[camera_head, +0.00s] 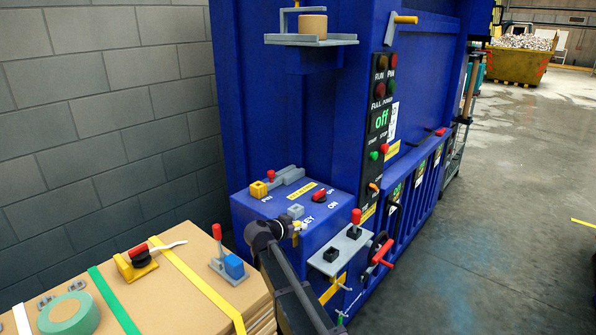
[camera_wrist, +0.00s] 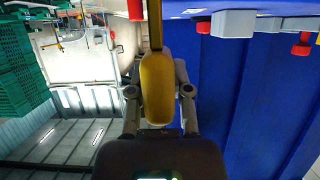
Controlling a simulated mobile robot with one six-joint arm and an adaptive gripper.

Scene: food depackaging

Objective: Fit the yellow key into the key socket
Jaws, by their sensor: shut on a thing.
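The yellow key (camera_wrist: 157,85) is between the two fingers of my gripper (camera_wrist: 158,92), which is shut on it. Its wide rounded part is in the grip, and its narrow shaft points to the top of the wrist view. In the head view my gripper (camera_head: 294,228) is beside the blue box's top, close to the KEY label, and only a small yellow bit of the key shows. The grey block by that label, which looks like the key socket (camera_head: 296,211), stands just behind my gripper. A grey block (camera_wrist: 233,23) also shows right of the key in the wrist view. The key appears apart from it.
The blue box (camera_head: 262,222) carries a yellow block (camera_head: 258,189), a red knob (camera_head: 319,195) and a grey slide. A grey plate (camera_head: 341,250) with a red-topped lever is at right. Cardboard (camera_head: 165,281) with tape and tools lies at lower left.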

